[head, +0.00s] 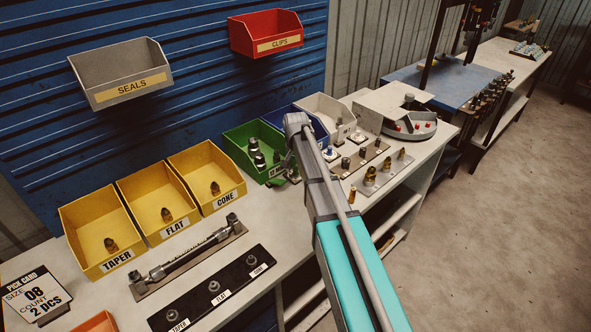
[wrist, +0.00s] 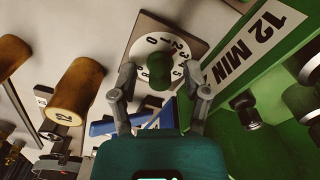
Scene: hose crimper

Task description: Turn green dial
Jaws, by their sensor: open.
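The green dial (wrist: 159,73) shows in the wrist view as a green knob in the middle of a round white face with black numbers, on a square plate. My gripper (wrist: 160,84) is open, with one finger on each side of the knob. I see a gap between the knob and each finger; how near the fingers are in depth I cannot tell.
The green bin (head: 238,141), marked 12 MIN in the wrist view (wrist: 252,48), stands close beside the dial. Yellow bins (head: 205,170) stand left along the bench.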

